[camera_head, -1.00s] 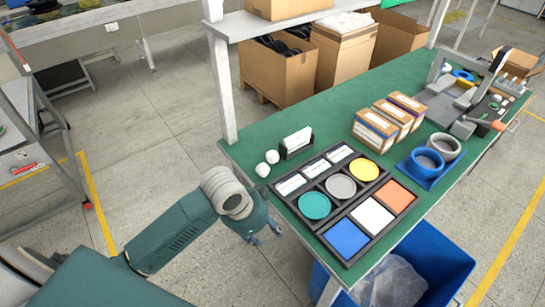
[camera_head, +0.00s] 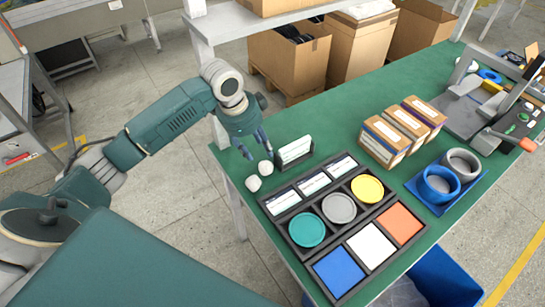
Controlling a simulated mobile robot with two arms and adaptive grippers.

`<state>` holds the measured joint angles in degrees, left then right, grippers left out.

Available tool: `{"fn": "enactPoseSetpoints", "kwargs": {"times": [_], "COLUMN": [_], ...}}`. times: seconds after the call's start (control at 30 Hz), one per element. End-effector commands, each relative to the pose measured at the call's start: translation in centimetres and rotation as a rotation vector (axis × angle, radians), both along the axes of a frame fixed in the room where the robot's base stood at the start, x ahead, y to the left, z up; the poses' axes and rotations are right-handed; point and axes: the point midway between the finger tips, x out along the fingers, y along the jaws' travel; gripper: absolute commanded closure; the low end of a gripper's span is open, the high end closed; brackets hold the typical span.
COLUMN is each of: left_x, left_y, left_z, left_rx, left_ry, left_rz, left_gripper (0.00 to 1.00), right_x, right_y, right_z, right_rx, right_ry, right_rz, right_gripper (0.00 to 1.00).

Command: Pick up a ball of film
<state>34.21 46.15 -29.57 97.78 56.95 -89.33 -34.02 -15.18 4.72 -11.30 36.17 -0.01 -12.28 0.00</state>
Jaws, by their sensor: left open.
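Two small white balls of film lie on the green table (camera_head: 335,110) at its left end. One ball (camera_head: 266,168) is slightly farther back, and the other ball (camera_head: 253,183) is just in front and to the left of it. My left gripper (camera_head: 255,148) is open and empty, pointing down just above and behind the balls. Its fingers look close to the farther ball, but I cannot tell whether they touch it. My right gripper is not in view.
A black tray (camera_head: 287,239) with coloured discs and squares lies in front. Small boxes (camera_head: 383,142) and a blue holder with rings (camera_head: 437,186) are farther right. A shelf post (camera_head: 204,72) rises behind my arm.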

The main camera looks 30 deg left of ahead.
Motion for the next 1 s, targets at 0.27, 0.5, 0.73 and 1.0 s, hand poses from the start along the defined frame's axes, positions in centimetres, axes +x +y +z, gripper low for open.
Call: {"fn": "enactPoseSetpoints", "kwargs": {"times": [0.27, 0.5, 0.73, 1.0], "left_x": [0.8, 1.3, 2.1, 2.3], "left_y": [-0.6, -0.8, -1.1, -1.2], "left_z": [-4.1, -5.9, -9.2, -9.9], "left_rx": [-0.001, 0.000, 0.000, 0.002], "left_ry": [0.005, 0.006, 0.004, 0.001], "left_rz": [0.000, 0.000, 0.001, -0.001], "left_gripper": [0.58, 0.58, 0.58, 0.58], "right_x": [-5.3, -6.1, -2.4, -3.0], "right_y": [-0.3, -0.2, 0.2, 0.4], "right_z": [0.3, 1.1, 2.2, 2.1], "right_rx": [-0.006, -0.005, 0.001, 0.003], "right_ry": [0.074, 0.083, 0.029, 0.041], "right_rz": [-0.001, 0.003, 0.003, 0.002], "right_gripper": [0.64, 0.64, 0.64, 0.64]}}
